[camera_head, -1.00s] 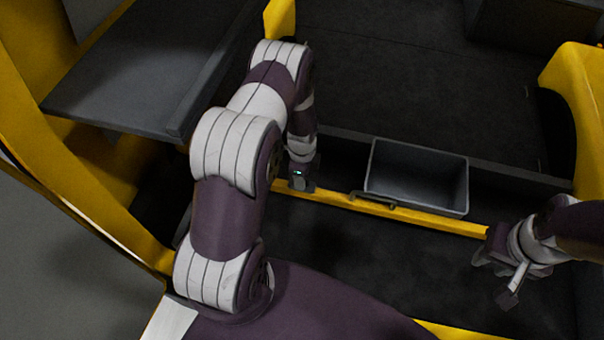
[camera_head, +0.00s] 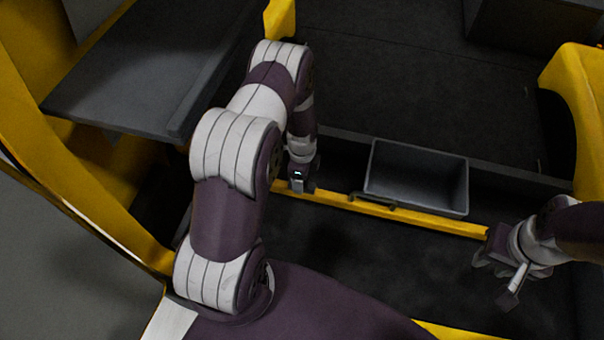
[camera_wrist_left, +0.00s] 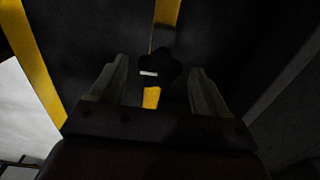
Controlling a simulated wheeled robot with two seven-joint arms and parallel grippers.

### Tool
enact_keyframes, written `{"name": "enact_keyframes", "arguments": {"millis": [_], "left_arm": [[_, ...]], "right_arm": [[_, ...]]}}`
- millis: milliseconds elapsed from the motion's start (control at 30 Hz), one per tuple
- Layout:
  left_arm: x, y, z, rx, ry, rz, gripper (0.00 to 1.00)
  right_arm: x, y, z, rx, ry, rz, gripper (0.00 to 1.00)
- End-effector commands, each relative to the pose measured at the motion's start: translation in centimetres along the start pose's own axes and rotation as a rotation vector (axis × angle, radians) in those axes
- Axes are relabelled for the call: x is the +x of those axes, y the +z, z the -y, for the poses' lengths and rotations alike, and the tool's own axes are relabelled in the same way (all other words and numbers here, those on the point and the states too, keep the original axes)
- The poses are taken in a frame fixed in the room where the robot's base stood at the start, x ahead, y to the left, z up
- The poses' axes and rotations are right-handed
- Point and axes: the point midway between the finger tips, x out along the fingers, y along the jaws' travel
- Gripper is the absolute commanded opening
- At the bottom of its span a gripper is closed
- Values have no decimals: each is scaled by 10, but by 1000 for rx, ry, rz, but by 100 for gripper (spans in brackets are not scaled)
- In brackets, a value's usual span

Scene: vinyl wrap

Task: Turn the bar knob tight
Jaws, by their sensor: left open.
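A dark, lobed knob (camera_wrist_left: 160,68) with a small white mark sits over the yellow bar (camera_wrist_left: 151,98) in the left wrist view. The two fingers of my left gripper (camera_wrist_left: 159,84) are apart, one on each side of the knob, with gaps showing between fingers and knob. In the head view my left gripper (camera_head: 298,186) points down at the left part of the yellow bar (camera_head: 440,221), and the knob is hidden there. My right gripper (camera_head: 495,281) is at the lower right, its fingers apart and empty, near the bar's right end.
A grey open bin (camera_head: 415,180) stands behind the bar, and a dark handle-like piece (camera_head: 372,201) is on the bar in front of it. A dark shelf (camera_head: 140,75) is at upper left. A yellow post (camera_head: 578,85) rises at the right. Dark floor is clear in front of the bar.

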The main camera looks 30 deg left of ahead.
Motion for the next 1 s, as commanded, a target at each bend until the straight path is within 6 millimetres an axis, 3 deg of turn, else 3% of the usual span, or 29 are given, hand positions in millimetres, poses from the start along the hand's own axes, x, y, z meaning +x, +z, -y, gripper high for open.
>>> {"name": "enact_keyframes", "arguments": {"millis": [167, 600, 767, 1000], "left_arm": [[-13, 0, 1, 0, -2, 0, 76], [-112, 0, 1, 0, -3, 0, 76], [-125, 0, 0, 0, -1, 0, 76], [-127, 0, 0, 0, 0, 0, 76]], "right_arm": [[1, 0, 0, 0, 0, 0, 34], [5, 0, 0, 0, 0, 0, 34], [5, 1, 0, 0, 0, 0, 34], [5, 1, 0, 0, 0, 0, 34]]}}
